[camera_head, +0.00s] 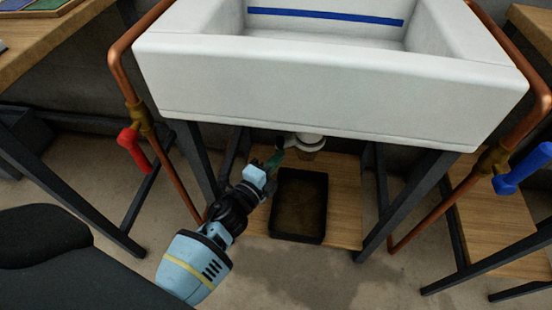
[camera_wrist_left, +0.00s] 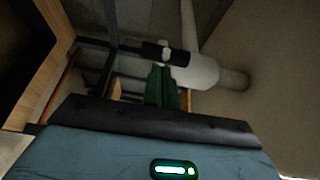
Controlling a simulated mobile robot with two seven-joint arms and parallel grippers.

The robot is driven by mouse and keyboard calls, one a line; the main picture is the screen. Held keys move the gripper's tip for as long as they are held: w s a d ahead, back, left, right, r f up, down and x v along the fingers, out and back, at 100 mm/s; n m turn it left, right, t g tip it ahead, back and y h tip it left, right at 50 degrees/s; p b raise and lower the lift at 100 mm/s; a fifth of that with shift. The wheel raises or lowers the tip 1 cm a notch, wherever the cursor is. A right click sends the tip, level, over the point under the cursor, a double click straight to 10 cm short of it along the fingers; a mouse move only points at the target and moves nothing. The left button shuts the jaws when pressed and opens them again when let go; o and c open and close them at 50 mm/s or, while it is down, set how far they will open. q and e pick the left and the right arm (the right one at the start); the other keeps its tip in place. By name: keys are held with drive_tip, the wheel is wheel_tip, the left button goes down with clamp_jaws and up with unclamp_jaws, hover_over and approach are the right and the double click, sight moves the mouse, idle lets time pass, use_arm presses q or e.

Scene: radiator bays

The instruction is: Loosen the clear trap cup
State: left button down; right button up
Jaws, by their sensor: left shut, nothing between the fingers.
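The clear trap cup (camera_head: 309,155) hangs below the white trap fitting (camera_head: 310,141) under the sink and looks brownish and see-through. My left gripper (camera_head: 277,158) reaches in under the sink from the left, its green fingers just left of the cup. In the left wrist view the green fingers (camera_wrist_left: 162,86) are shut together with nothing between them. They point at a dark piece with a pale knob (camera_wrist_left: 165,53) beside a white pipe part (camera_wrist_left: 202,72). I cannot tell whether the fingertips touch it. My right gripper is not in view.
A black tray (camera_head: 276,220) stands on the wooden shelf (camera_head: 344,205) below the trap. The white sink (camera_head: 330,95) is overhead. Dark frame legs (camera_head: 405,205) and copper pipes with a red valve handle (camera_head: 134,148) and a blue one (camera_head: 523,168) flank the space.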

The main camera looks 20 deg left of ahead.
use_arm(q)
drive_tip(key=shift+a, duration=0.1)
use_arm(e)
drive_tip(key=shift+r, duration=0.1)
use_arm(q)
drive_tip(key=shift+w+a+r+m+h, duration=0.1)
drive_tip(key=shift+w+a+m+h, duration=0.1)
drive_tip(key=shift+m+h, duration=0.25)
drive_tip(key=shift+w+a+m+g+h+p, duration=0.15)
drive_tip(key=shift+w+a+m+g+h, duration=0.15)
drive_tip(key=shift+h, duration=0.3)
drive_tip(key=shift+w+a+m+g+h+p, duration=0.15)
drive_tip(key=shift+a+m+h, duration=0.25)
drive_tip(key=shift+h, duration=0.25)
drive_tip(key=shift+w+a+m+g+h+p, duration=0.15)
drive_tip(key=shift+a+m+g+h, duration=0.15)
drive_tip(key=shift+h, duration=0.3)
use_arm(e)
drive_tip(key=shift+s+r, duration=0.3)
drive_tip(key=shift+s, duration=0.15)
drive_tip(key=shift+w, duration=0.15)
